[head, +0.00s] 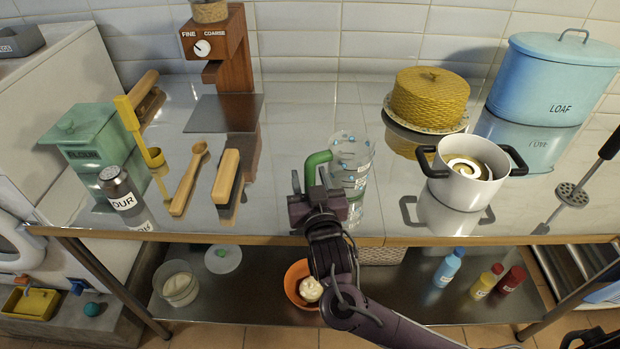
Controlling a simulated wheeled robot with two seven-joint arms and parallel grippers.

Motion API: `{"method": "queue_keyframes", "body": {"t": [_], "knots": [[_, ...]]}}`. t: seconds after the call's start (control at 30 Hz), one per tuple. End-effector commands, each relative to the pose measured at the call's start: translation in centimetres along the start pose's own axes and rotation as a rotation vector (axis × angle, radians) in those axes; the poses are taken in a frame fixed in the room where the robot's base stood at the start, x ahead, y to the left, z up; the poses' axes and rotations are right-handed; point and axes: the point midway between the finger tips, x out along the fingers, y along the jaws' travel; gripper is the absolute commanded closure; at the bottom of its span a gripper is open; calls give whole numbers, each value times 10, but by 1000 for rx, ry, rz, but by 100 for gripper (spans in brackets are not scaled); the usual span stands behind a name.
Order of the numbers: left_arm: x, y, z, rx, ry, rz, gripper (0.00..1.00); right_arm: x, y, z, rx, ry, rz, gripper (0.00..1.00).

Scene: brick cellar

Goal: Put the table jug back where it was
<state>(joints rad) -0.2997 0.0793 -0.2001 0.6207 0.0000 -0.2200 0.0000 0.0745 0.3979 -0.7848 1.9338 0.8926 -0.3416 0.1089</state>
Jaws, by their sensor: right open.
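The table jug (352,157) is clear with blue dots and a green handle (314,163) on its left side. It stands upright on the shiny metal counter (290,115), near the front edge. My right gripper (311,188) is open at the handle, just in front of and to the left of the jug. Its fingers overlap the lower handle in the picture, and I cannot tell whether they touch it. The gripper hides part of the jug's lower left side.
A wooden brush (227,175) and spoon (187,185) lie left. A lower shelf holds an orange bowl (296,275). Counter behind the jug is clear.

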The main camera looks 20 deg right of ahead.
Motion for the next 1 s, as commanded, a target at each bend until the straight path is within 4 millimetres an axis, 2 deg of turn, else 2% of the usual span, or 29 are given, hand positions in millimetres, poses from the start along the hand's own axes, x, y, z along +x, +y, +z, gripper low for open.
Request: {"method": "queue_keyframes", "body": {"t": [0.07,0.17,0.5,0.6,0.8,1.0], "knots": [[-2,0,0,0,0,0,64,-2,0,-4,0,0,-1,57],[0,0,0,0,0,0,64,-15,-1,-1,1,-2,-3,57],[6,0,1,0,-1,0,64,-87,-1,-1,3,-4,-2,57],[6,0,1,0,-1,0,64,-102,0,-1,2,-3,-1,57],[7,0,1,0,-1,0,64,-118,0,-2,0,0,1,57],[7,0,1,0,-1,0,64,-120,0,-3,-1,2,1,57]]}}
